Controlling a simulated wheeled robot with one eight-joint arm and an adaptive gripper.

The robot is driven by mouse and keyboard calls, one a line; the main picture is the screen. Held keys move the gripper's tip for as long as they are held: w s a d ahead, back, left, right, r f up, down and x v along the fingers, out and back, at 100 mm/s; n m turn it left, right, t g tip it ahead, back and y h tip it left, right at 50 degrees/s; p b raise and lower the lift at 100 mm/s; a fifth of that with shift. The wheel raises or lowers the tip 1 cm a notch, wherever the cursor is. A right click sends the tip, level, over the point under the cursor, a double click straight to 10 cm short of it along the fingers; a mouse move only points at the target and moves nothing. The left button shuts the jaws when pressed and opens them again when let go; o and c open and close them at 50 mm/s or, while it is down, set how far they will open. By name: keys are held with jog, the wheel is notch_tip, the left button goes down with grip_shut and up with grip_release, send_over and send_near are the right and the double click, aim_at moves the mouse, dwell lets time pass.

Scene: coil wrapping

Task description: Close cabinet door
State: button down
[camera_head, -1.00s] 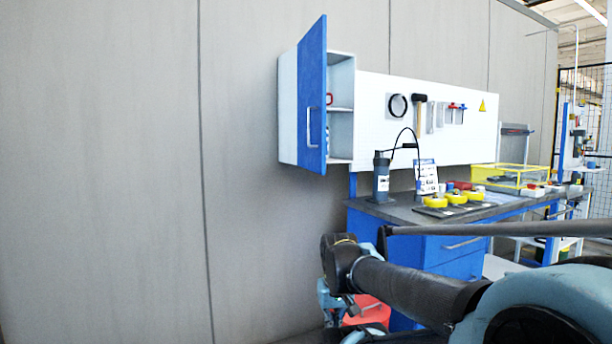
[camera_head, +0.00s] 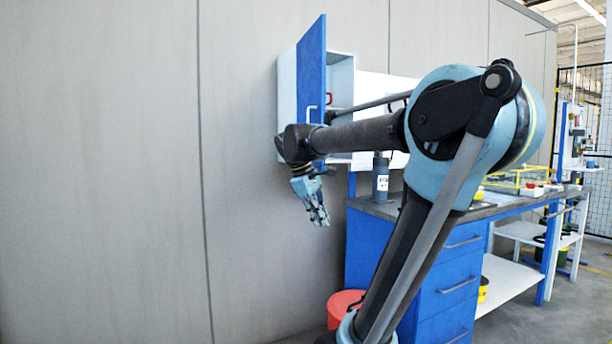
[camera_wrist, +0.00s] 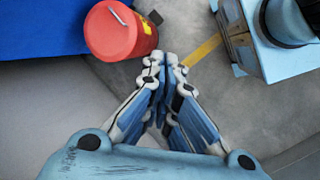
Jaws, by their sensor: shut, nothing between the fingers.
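The wall cabinet (camera_head: 342,82) hangs on the grey wall in the head view. Its blue door (camera_head: 312,72) stands open, swung out toward me, and the inside shows to its right. The door's silver handle (camera_head: 310,114) is partly covered by my arm. My gripper (camera_head: 322,222) hangs below and in front of the cabinet, pointing down, apart from the door. In the wrist view my gripper (camera_wrist: 165,58) is shut with its fingertips together and empty. My forearm hides the lower part of the door and cabinet.
A blue workbench (camera_head: 384,262) with drawers stands right of my gripper, with a dark bottle-like tool (camera_head: 381,178) on top. A red canister (camera_head: 346,306) stands on the floor; it shows below my gripper in the wrist view (camera_wrist: 112,32). Left of the door is bare wall.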

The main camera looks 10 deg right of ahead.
jog(key=w+a+r+n+h, duration=0.2)
jog(key=w+a+r+n, duration=0.35)
jog(key=w+r, duration=0.4)
jog(key=w+a+r+n+h, duration=0.35)
jog(key=w+a+r, duration=0.25)
jog(key=w+r, duration=0.35)
jog(key=d+r+x, duration=0.1)
jog(key=x, duration=1.2)
jog(key=shift+w+y, duration=0.35)
jog(key=shift+r, duration=0.15)
